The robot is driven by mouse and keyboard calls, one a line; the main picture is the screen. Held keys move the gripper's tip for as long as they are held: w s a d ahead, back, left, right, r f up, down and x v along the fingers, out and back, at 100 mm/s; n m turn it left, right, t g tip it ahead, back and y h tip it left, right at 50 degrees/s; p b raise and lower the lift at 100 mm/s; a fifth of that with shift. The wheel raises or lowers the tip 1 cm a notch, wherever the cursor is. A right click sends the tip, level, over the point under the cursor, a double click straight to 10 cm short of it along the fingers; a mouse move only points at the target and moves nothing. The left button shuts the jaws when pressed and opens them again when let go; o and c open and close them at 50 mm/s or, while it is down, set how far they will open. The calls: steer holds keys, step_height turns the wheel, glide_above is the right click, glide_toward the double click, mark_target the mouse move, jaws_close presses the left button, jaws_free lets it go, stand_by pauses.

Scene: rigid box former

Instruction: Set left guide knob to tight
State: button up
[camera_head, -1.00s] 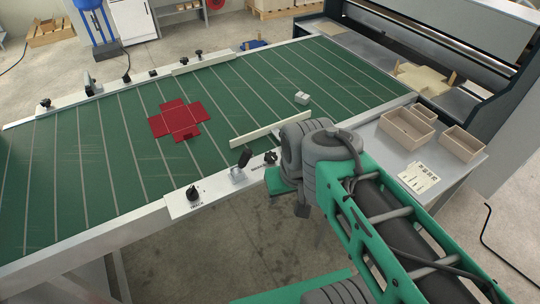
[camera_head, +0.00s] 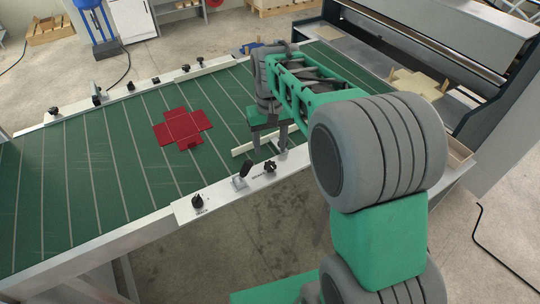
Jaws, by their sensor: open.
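Black knobs sit on the near rail of the green-topped machine table. One knob (camera_head: 197,201) is at the rail's left end beside a small printed label. Another knob (camera_head: 270,166) is further right, beside a label too small to read. A black-handled clamp (camera_head: 243,164) stands between them. More small black knobs, such as this one (camera_head: 186,68), are on the far rail. I cannot tell which knob is the left guide knob, or how any is set. My gripper (camera_head: 269,144) is open, pointing down over the table just behind the right near knob, with no visible contact.
A flat red cross-shaped blank (camera_head: 182,129) lies on the green bed (camera_head: 90,170). A pale guide bar (camera_head: 243,148) lies beside my gripper. The bed's left part is clear.

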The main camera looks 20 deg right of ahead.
mark_target(270, 164)
step_height(270, 164, down, 7)
steer(key=shift+f+p, duration=0.15)
steer(key=shift+p, duration=0.45)
steer(key=shift+c, duration=0.4)
jaws_close()
